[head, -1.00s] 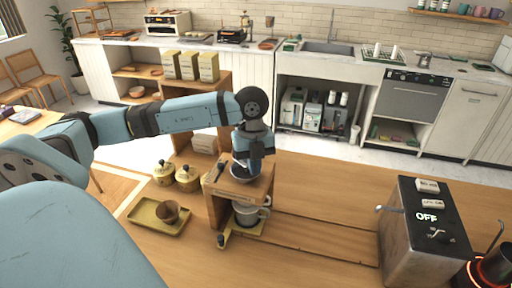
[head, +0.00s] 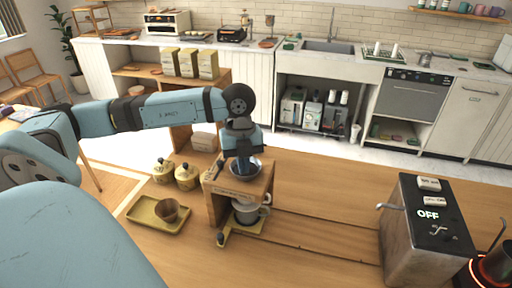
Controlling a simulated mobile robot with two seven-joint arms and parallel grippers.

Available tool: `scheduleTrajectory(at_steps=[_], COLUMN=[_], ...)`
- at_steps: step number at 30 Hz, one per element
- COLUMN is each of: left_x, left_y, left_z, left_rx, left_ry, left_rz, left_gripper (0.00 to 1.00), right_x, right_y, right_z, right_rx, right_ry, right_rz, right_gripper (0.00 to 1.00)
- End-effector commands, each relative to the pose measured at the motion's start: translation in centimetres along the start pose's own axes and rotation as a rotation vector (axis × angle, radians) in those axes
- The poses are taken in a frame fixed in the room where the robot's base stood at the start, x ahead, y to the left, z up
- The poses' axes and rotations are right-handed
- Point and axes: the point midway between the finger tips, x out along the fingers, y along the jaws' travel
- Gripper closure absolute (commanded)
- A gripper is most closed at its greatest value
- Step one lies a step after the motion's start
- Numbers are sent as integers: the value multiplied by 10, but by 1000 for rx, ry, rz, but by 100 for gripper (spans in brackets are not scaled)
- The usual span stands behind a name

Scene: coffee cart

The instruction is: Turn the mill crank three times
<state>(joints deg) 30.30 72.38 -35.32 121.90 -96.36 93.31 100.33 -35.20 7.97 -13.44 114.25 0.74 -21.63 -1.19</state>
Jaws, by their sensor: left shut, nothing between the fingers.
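The mill (head: 216,206) is a wooden stand on the cart top, with a dark metal bowl (head: 246,172) set in its top. A dark lever with a small knob shows at the stand's left side. My left gripper (head: 243,170) points down over the bowl, its fingertips at the bowl. The fingers are shut with nothing seen between them. The crank is not clearly visible; the gripper covers part of the mill's top. My right gripper is not in view.
A yellow tray (head: 146,226) with a brown cup (head: 168,210) lies left of the mill. Two yellow lidded jars (head: 187,177) stand behind it. A metal box marked OFF (head: 420,250) stands at the right, near a glowing red burner (head: 466,276). The wood between mill and box is clear.

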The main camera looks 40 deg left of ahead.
Motion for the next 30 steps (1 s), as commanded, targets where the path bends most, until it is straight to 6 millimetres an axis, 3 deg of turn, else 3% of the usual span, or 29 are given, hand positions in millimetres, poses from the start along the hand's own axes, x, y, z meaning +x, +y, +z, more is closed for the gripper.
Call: scheduleTrajectory(at_steps=[30], left_x=[-2], left_y=[20], left_z=[12], left_rx=[-1], left_ry=[0], left_rz=[0], left_gripper=[100], right_x=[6], right_y=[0], right_z=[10], right_rx=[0], right_ry=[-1], right_rz=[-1], right_gripper=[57])
